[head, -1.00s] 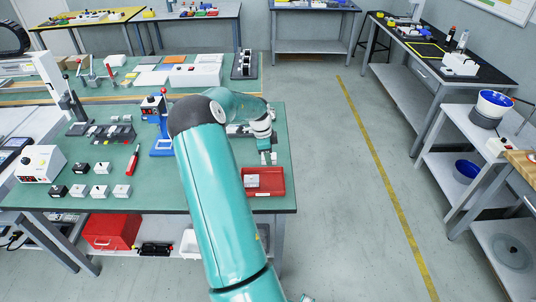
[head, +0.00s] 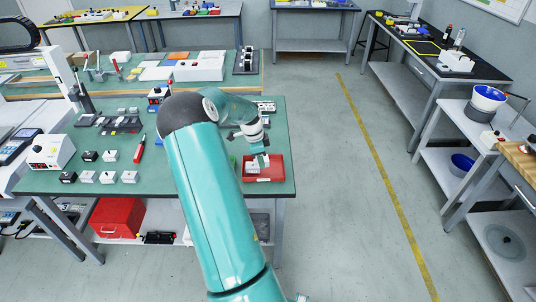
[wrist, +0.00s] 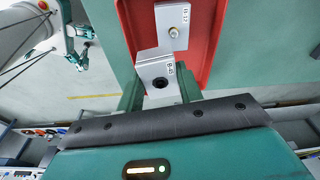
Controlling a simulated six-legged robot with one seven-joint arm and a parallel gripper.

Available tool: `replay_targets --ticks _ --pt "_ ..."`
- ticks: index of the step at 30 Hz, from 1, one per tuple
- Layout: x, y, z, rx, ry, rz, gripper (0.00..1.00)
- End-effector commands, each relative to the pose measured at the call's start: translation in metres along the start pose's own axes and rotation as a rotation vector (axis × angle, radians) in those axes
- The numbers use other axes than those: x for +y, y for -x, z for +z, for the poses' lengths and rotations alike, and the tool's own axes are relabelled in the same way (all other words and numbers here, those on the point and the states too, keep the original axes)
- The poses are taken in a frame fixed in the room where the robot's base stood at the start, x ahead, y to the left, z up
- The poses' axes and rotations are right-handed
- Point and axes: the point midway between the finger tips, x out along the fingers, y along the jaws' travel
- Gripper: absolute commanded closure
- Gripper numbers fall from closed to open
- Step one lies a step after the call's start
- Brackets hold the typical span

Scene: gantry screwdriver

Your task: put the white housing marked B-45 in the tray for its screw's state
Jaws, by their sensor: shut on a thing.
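The white housing (wrist: 153,66) with a label that reads like B-45 is held between the two fingers of my gripper (wrist: 160,88) in the wrist view. A dark round spot shows on its face; I cannot tell if this is an empty hole or a dark screw. The red tray (wrist: 207,45) lies beyond it, and another white housing (wrist: 172,15) with a silver screw head sits in that tray. In the head view my gripper (head: 262,160) is over the red tray (head: 272,177), at the bench's front right. Whether the held housing touches the tray is unclear.
Several white and black housings (head: 109,177) stand at the bench's left, near a red-handled screwdriver (head: 139,150) and a white box with a display (head: 50,152). My arm hides the bench middle. The floor (head: 340,200) right of the bench is clear.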

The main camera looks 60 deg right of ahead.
Motion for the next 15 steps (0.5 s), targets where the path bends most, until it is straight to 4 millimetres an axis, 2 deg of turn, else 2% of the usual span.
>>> replay_targets --ticks 8,11,15 --pt "0.042 0.006 0.072 -0.003 0.335 -0.057 0.91" --pt "0.065 0.009 0.111 -0.004 0.517 -0.089 0.91" --pt "0.103 0.013 0.175 -0.004 0.826 -0.142 0.91"
